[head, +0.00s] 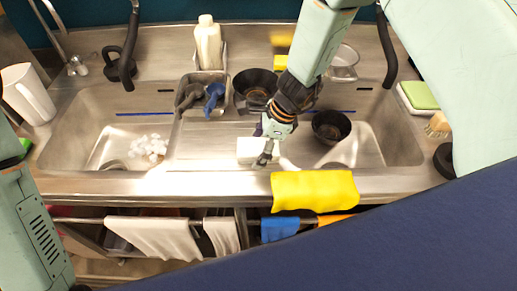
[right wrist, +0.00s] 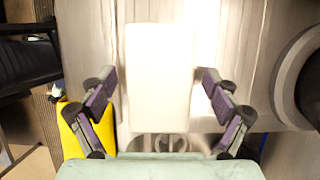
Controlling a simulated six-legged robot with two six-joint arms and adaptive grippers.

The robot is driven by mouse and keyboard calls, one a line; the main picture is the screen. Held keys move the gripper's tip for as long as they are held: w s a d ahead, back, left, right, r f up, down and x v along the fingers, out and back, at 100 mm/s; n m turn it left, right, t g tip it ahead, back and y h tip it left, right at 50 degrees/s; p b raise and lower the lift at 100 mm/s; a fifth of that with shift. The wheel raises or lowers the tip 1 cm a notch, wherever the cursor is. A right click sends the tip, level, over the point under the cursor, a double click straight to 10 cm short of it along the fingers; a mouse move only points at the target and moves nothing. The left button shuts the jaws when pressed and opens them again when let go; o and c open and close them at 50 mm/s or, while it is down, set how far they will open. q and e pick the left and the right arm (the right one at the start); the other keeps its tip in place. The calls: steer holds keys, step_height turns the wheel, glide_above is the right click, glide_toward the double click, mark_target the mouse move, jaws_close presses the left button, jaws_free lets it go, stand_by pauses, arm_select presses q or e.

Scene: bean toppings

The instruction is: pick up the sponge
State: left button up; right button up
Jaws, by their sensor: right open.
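A white block, seemingly a sponge (head: 249,149), is at the sink's front middle, partly covered by my right gripper (head: 266,155) in the head view. In the right wrist view the white sponge (right wrist: 160,60) lies between the two spread fingers of my right gripper (right wrist: 156,92), with a gap on each side. The right gripper is open and holds nothing. A green-topped pad (head: 420,94), also sponge-like, lies on the counter at the far right. My left gripper is out of view; only part of the left arm shows.
A yellow cloth (head: 314,190) hangs over the front edge, right of the gripper. A black bowl (head: 331,125) sits in the right basin, and another dark pan (head: 254,86) is behind. White pieces (head: 149,147) lie in the left basin. A white bottle (head: 207,43) stands at the back.

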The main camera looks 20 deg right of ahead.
mark_target(258, 146)
steer(key=c, duration=1.2)
step_height(258, 146, up, 11)
steer(key=shift+f+p, duration=0.2)
steer(key=shift+p, duration=0.5)
